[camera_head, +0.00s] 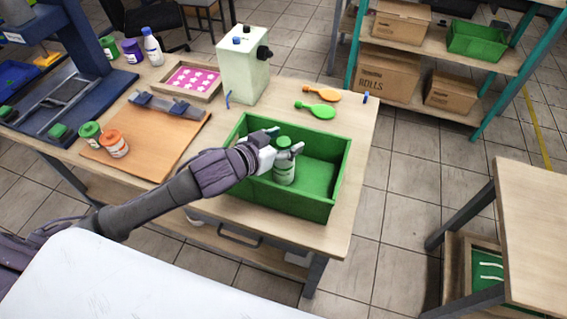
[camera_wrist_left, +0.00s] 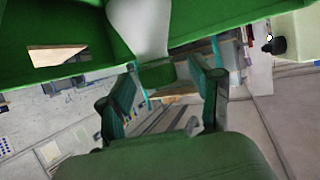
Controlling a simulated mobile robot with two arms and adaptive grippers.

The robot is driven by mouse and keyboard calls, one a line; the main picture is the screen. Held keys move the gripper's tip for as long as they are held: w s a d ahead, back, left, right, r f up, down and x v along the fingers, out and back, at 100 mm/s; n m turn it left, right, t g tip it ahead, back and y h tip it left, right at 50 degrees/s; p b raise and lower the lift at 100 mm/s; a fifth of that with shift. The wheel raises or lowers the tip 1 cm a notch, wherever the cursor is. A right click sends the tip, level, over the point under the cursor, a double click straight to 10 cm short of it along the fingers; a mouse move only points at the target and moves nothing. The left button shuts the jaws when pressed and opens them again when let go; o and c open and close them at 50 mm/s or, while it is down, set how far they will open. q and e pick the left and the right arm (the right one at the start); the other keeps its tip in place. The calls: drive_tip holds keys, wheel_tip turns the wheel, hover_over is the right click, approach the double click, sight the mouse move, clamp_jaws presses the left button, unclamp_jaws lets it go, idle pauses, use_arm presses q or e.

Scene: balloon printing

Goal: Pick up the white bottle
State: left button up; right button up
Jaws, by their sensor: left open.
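A white bottle with a green cap (camera_head: 284,174) stands upright inside the green crate (camera_head: 330,175) on the table. My left gripper (camera_head: 287,143) reaches into the crate from the left at the height of the cap. Its fingers are open, one on each side of the bottle's top; I cannot tell if they touch it. In the left wrist view, the white body (camera_wrist_left: 140,28) and green cap show between and beyond the open fingers (camera_wrist_left: 162,70). Another white bottle with a blue cap (camera_head: 152,48) stands at the table's back left. My right gripper is not in view.
The crate walls surround the bottle closely on the left. A pale box machine (camera_head: 243,68) stands behind the crate, with orange (camera_head: 322,93) and green balloon shapes (camera_head: 316,110) beside it. Jars and a brown board (camera_head: 150,140) lie left. The table's right front corner is clear.

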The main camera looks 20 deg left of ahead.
use_arm(q)
clamp_jaws()
drive_tip(key=shift+r, duration=0.1)
idle(0.3)
